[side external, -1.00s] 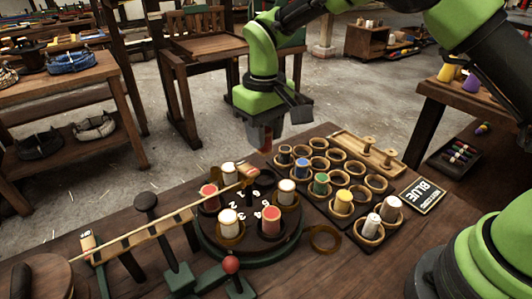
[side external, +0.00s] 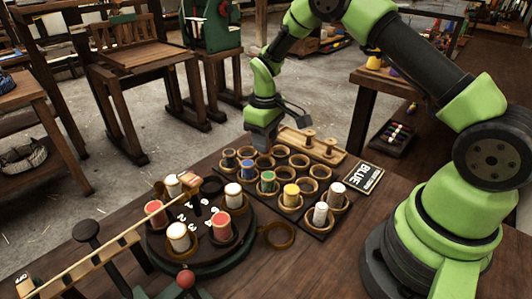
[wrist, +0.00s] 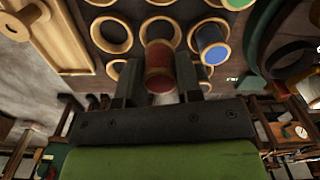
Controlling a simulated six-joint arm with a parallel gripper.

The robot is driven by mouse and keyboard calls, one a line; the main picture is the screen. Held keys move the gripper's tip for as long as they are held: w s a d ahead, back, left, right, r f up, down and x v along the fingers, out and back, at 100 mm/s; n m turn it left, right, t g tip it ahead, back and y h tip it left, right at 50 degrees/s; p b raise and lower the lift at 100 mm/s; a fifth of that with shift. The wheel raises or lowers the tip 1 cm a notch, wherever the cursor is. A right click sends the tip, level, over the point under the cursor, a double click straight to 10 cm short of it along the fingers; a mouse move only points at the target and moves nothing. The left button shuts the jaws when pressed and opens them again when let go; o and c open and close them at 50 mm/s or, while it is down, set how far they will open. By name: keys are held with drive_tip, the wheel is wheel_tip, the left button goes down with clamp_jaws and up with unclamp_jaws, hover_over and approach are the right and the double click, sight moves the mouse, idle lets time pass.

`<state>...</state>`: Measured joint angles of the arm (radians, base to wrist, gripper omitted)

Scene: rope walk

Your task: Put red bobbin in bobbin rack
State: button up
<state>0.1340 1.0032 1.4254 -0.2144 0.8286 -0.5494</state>
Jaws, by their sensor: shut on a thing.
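My gripper (wrist: 158,90) is shut on a red bobbin (wrist: 160,72), which sits between the two fingers in the wrist view. In the side view my gripper (side external: 264,140) hangs above the far rows of the bobbin rack (side external: 318,232), and the held bobbin is mostly hidden. The rack is a dark board with several round wooden cups. A blue bobbin (side external: 248,169), a green bobbin (side external: 267,182) and a yellow bobbin (side external: 291,194) stand in it. In the wrist view empty cups (wrist: 112,34) lie beyond the held bobbin, and the blue bobbin (wrist: 210,44) is to its right.
A round turntable (side external: 205,262) with red and white bobbins stands left of the rack. A loose wooden ring (side external: 277,236) lies between them. A wooden peg tray (side external: 328,152) lies behind the rack, and a BLUE sign (side external: 363,178) is at its right.

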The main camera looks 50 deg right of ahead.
drive_tip(key=shift+f, duration=1.9)
drive_tip(key=shift+f, duration=0.15)
drive_tip(key=o, duration=0.9)
